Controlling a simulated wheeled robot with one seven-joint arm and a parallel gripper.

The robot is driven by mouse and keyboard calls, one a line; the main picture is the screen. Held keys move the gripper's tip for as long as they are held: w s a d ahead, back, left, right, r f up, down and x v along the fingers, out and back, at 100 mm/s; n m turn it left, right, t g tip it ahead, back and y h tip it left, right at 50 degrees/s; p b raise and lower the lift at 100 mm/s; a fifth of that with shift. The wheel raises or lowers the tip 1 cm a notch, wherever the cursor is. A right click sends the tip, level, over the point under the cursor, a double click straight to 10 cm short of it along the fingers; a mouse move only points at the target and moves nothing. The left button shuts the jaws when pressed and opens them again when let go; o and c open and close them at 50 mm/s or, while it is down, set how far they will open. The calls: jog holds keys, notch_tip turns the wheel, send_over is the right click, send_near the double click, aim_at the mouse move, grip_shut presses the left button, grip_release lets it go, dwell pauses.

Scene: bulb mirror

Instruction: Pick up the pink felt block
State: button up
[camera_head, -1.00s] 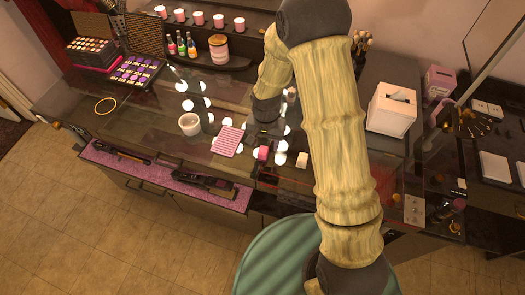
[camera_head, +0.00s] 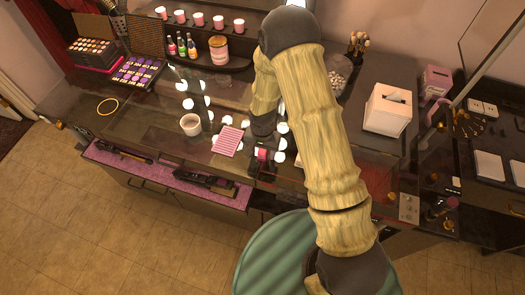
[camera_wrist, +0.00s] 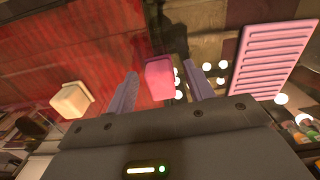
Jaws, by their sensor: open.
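The pink felt block (camera_wrist: 159,80) shows in the wrist view between and beyond the two fingertips. It also shows in the head view as a small pink block (camera_head: 262,155) on the glass vanity top, just below the end of my arm. My gripper (camera_wrist: 160,84) is open and empty, with one finger on each side of the block in the picture. I cannot tell how far the fingertips are above it. In the head view my own arm hides most of the gripper.
A pink ridged pad (camera_head: 228,141) lies left of the block, and a white cup (camera_head: 190,124) stands farther left. A cream block (camera_wrist: 71,101) lies on the other side in the wrist view. A tissue box (camera_head: 388,110) stands at the right.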

aim_at(262, 151)
dwell(0.4)
jog(key=c, duration=1)
jog(key=shift+r, duration=0.2)
jog(key=shift+c, duration=0.2)
notch_tip(262, 151, up, 10)
jog(key=b, duration=0.3)
jog(key=shift+f, duration=0.15)
jog(key=shift+o, duration=0.3)
